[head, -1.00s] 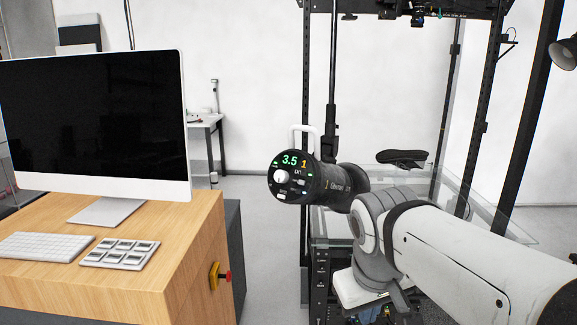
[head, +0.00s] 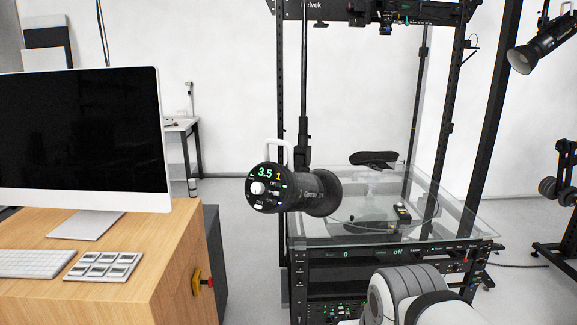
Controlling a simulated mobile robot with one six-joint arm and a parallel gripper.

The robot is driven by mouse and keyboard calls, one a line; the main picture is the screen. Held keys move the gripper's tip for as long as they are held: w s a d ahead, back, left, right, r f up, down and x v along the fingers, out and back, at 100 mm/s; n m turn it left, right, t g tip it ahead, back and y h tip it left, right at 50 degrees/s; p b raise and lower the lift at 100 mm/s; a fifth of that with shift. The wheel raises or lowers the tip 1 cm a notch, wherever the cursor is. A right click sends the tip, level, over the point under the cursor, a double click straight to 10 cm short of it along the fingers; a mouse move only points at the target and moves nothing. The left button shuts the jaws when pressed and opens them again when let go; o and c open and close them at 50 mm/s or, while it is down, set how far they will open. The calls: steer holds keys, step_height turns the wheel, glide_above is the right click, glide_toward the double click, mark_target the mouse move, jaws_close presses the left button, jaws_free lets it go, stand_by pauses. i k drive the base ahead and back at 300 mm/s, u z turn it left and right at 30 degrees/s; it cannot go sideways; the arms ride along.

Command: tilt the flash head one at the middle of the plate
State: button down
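The flash head (head: 290,191) is a black cylinder with a handle loop on top, mounted on a dark upright pole. Its round rear panel faces me and shows "3.5" in green and "1" in orange. Its barrel points away to the right, over the side of the clear glass plate (head: 330,229). The plate lies on a black rack. A dark flat object (head: 374,159) appears above the plate on what looks like a clear support. My gripper is out of view; only part of my arm shows at the bottom right, below and apart from the flash head.
A wooden desk (head: 190,255) with a monitor (head: 80,135), a keyboard and a button pad stands at the left. The black rack front (head: 375,254) shows "0" and "off". Another lamp (head: 540,45) hangs at the upper right. Floor shows between desk and rack.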

mark_target(301, 190)
steer(key=k, duration=1.15)
steer(key=u, duration=0.4)
steer(key=i, duration=1.9)
steer(key=z, duration=0.5)
